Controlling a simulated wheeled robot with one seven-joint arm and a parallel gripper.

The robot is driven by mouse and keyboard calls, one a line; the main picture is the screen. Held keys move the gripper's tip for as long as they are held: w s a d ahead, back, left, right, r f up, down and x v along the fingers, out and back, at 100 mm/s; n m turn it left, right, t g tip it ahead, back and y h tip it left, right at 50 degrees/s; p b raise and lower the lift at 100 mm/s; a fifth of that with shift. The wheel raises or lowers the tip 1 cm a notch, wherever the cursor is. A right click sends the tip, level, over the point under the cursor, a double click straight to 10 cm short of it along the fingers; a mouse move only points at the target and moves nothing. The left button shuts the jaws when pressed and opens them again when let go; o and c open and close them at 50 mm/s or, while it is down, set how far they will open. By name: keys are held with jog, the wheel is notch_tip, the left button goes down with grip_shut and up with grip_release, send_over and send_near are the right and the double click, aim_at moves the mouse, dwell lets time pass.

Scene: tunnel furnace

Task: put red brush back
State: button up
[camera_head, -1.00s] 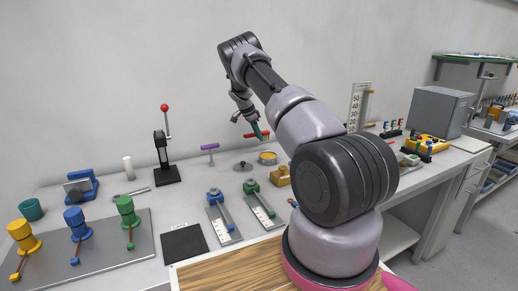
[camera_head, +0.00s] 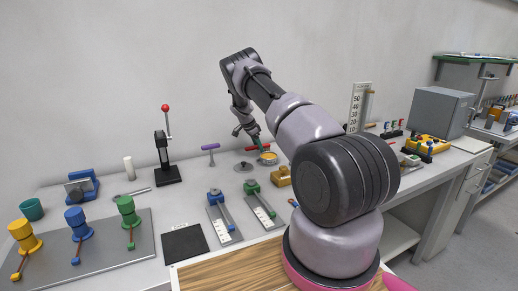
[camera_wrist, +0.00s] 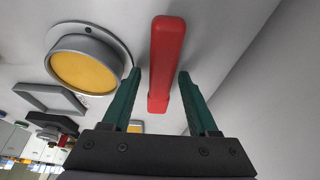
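A red bar-shaped thing, which looks like the red brush (camera_head: 265,147), is at the back of the bench near the wall. In the wrist view it is a long red block (camera_wrist: 166,50) lying lengthwise between my fingers. My gripper (camera_head: 257,142) is low over it, with green fingers. In the wrist view my gripper (camera_wrist: 158,75) is open, with a visible gap between each finger and the red block. The underside of the red thing and any holder below it are hidden.
A round dish with a yellow top (camera_wrist: 85,70) is close beside my left finger; it also shows in the head view (camera_head: 268,157). The wall is close behind.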

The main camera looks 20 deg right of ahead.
jog(key=v, duration=1.1)
jog(key=shift+r, duration=0.25)
jog(key=s+a+r+n+t+y, duration=0.1)
jog(key=s+a+r+n+y, duration=0.15)
jog(key=s+r, duration=0.6)
jog(key=s+a+r+n+t+y, duration=0.1)
jog(key=s+a+r, duration=0.3)
jog(key=r, duration=0.7)
jog(key=s+a+r+n+t+y, duration=0.1)
jog(key=s+a+r+n+t, duration=0.1)
jog(key=s+r, duration=0.7)
jog(key=s+a+r+n+t+y, duration=0.1)
jog(key=s+a+n, duration=0.3)
jog(key=s, duration=0.9)
jog(key=s+a+r+n+t+y, duration=0.1)
jog(key=s+a+r+n+t, duration=0.1)
jog(key=s, duration=1.2)
jog(key=a+r+n, duration=0.1)
jog(key=a+n, duration=0.1)
jog(key=a, duration=0.1)
jog(key=shift+s, duration=0.25)
